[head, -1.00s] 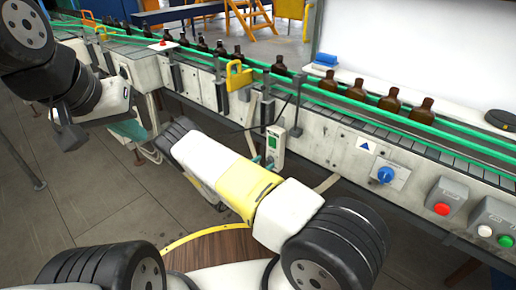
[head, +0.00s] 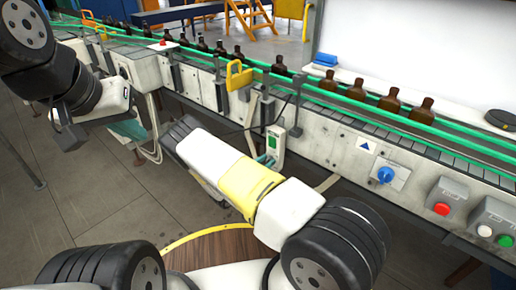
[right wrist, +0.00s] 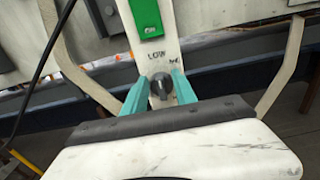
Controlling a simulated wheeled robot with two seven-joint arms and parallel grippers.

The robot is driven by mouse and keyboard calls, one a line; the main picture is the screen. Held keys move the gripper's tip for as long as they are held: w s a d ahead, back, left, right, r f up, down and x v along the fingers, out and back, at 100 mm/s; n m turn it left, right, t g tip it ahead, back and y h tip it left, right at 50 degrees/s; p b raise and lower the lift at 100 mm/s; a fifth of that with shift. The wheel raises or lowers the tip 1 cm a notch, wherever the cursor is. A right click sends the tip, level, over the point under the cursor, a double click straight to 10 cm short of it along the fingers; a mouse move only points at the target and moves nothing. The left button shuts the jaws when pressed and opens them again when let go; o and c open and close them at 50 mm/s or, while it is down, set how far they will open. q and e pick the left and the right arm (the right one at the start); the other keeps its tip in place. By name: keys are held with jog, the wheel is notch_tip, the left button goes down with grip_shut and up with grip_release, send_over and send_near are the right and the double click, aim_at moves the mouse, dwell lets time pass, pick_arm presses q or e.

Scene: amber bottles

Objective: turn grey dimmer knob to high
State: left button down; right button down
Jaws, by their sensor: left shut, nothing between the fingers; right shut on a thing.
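The grey dimmer knob (right wrist: 160,87) sits low on a pale control box, seen close in the right wrist view. The word LOW is printed above it, and a smaller mark to its right is too blurred to read. My right gripper (right wrist: 159,88) has its teal fingers on both sides of the knob, shut on it. Which way the knob points is hard to tell. In the head view the box (head: 274,147) hangs on the conveyor's side, with the right gripper's teal fingers (head: 264,161) at its lower end. My left gripper (head: 128,98) is at the left, shut and empty, away from the box.
A conveyor with green rails (head: 350,105) carries several amber bottles (head: 390,100). Right of the box are a blue rotary switch (head: 386,175), a red button (head: 441,209) and a green button (head: 505,241). A dark cable hangs left of the box. Open floor lies in front.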

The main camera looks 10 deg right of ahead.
jog(key=shift+m, duration=0.3)
jog(key=m, duration=0.7)
jog(key=f+m, duration=0.1)
jog(key=m, duration=0.7)
jog(key=s+m, duration=0.1)
jog(key=m, duration=0.7)
jog(key=shift+d+f, duration=0.25)
jog(key=shift+f, duration=0.15)
jog(key=c, duration=1)
grip_release()
jog(key=shift+w, duration=0.1)
